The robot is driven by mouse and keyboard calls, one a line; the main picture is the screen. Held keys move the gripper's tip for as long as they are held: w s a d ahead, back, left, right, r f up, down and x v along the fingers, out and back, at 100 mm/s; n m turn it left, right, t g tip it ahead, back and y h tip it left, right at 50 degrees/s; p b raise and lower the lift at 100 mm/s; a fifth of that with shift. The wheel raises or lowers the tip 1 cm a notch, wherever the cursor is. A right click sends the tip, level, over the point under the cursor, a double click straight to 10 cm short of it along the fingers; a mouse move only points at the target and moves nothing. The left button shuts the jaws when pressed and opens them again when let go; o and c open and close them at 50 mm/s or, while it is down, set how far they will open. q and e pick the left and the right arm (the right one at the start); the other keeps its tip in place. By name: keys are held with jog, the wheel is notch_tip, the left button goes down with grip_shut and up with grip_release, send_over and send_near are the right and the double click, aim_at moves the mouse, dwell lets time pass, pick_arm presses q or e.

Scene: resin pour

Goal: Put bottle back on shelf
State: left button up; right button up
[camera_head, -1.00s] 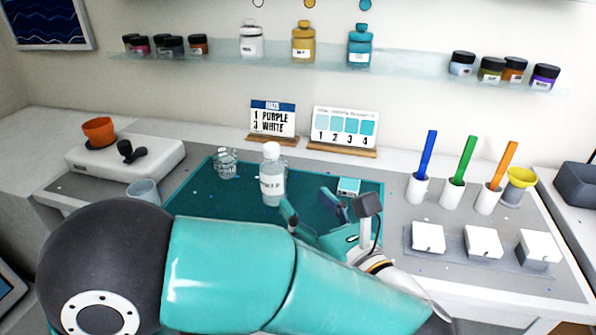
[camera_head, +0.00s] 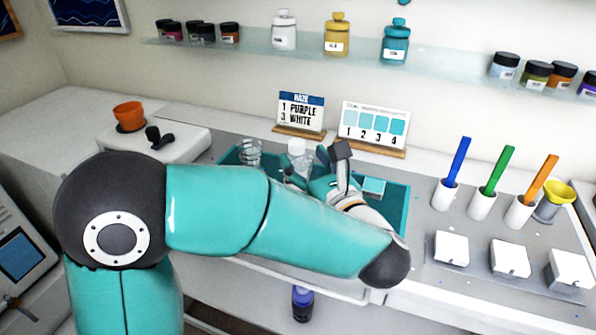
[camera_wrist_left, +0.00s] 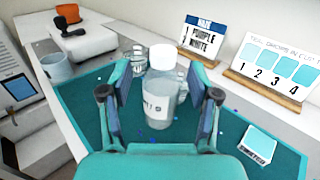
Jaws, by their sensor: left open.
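A clear bottle with a white cap and a label (camera_wrist_left: 160,95) stands upright on the teal mat (camera_wrist_left: 75,100). In the head view its cap (camera_head: 297,146) shows, and its lower part is hidden behind my left gripper. My left gripper (camera_head: 308,168) is open at the bottle. In the left wrist view the bottle shows between the two fingers (camera_wrist_left: 160,112), with a gap on each side. The glass shelf (camera_head: 450,69) on the back wall holds white (camera_head: 284,30), yellow (camera_head: 337,36) and teal (camera_head: 395,42) bottles. My right gripper is not in view.
A clear glass container (camera_head: 250,152) stands left of the bottle. Two sign cards (camera_head: 299,112) (camera_head: 374,124) stand behind the mat. A small teal-topped box (camera_head: 373,187) lies at right. Cups with coloured sticks (camera_head: 446,195) and white blocks (camera_head: 451,248) stand farther right.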

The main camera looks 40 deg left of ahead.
aim_at(300, 150)
pick_arm(q)
jog(key=p+x, duration=0.1)
jog(key=x, duration=0.3)
jog(key=shift+w+r+p, duration=0.1)
jog(key=shift+w+p, duration=0.1)
jog(key=shift+p, duration=0.1)
jog(key=shift+w+a, duration=0.25)
jog(key=shift+a, duration=0.1)
grip_shut()
